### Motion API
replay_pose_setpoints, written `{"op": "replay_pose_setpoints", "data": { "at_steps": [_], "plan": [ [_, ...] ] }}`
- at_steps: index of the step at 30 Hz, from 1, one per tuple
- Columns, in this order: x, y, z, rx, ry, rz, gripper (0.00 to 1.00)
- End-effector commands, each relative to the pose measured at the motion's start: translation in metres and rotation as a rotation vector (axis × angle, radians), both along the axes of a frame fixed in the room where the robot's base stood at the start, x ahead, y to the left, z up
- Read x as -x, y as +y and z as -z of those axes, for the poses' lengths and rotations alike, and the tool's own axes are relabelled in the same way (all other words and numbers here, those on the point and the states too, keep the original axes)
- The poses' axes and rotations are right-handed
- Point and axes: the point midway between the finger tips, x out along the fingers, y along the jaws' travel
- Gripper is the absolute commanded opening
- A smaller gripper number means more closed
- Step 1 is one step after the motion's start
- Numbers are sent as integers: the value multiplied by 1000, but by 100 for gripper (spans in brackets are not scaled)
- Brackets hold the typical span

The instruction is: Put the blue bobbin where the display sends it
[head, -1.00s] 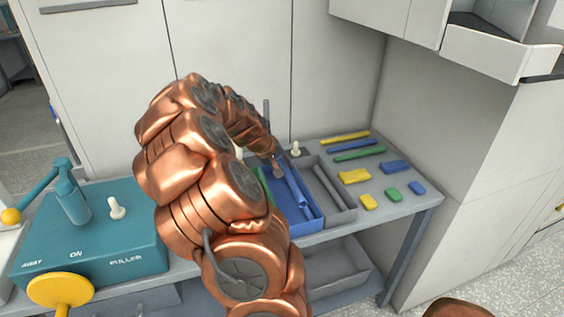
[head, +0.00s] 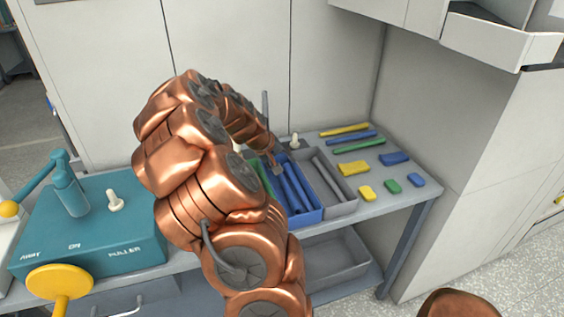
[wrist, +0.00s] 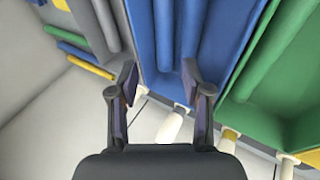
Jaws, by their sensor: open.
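Long blue rods, which I take for blue bobbins, lie side by side in a blue tray (head: 308,217); one rod (head: 301,187) shows clear of my arm. In the wrist view a blue rod (wrist: 163,30) runs ahead of the space between my fingers, with another beside it. A separate blue rod (head: 352,137) lies on the bench between a yellow and a green one. My gripper (wrist: 160,75) is open with nothing between its fingertips, at the blue tray; in the head view it is small and partly hidden. No display shows.
A grey tray (head: 343,208) with a grey rod adjoins the blue tray; a green tray (wrist: 268,85) adjoins its other side. White pegs (wrist: 170,125) stand close by. Coloured blocks (head: 367,193) lie at right. A teal puller box (head: 120,235) stands left.

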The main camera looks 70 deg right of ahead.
Motion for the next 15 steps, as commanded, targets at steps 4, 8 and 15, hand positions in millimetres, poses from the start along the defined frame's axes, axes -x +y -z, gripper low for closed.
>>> {"op": "replay_pose_setpoints", "data": {
  "at_steps": [4, 8, 15],
  "plan": [
    [0, 0, -1, 0, 0, 0, 48],
    [-2, 5, -8, 0, 0, 0, 48],
    [-13, 25, -43, 6, -3, -3, 48]
  ]
}}
